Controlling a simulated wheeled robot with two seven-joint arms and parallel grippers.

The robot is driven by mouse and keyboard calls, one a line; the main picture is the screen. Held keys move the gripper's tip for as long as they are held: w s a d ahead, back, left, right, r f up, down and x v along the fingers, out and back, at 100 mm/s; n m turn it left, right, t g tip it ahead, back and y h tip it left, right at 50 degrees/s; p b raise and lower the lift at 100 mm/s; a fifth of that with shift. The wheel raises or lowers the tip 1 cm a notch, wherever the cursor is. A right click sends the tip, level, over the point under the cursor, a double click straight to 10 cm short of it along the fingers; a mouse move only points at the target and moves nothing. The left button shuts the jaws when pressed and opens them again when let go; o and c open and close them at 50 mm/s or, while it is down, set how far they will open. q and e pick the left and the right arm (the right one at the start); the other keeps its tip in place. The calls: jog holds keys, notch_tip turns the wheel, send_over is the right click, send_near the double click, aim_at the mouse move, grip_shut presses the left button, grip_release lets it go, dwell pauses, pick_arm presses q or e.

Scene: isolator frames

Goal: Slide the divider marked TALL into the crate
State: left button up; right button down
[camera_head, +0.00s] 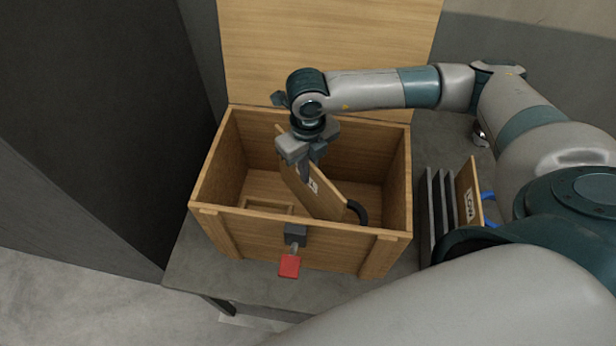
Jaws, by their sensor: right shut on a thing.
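The wooden crate (227,221) stands open on a grey table, its lid (335,50) raised at the back. My right gripper (305,172) is above the crate's inside, pointing down, and is shut on a wooden divider (322,196). The divider is tilted, with its lower part inside the crate. It carries a white label, too small and turned to read. A dark ring-shaped thing (357,211) shows by the divider's lower right end. The divider's bottom edge is partly hidden by the crate's front wall. My left gripper is not in view.
A rack (430,205) right of the crate holds another wooden divider (468,195) with a label that seems to read LOW. A dark latch with a red tag (289,266) hangs on the crate's front. A dark wall stands at left.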

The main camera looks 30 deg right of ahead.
aim_at(308, 188)
notch_tip(308, 188, down, 4)
jog(key=shift+r+p, duration=0.15)
jog(key=shift+p, duration=0.5)
jog(key=c, duration=2.3)
grip_release()
jog(key=shift+f, duration=0.2)
jog(key=o, duration=0.4)
jog(key=shift+r, duration=0.2)
jog(key=shift+r, duration=0.1)
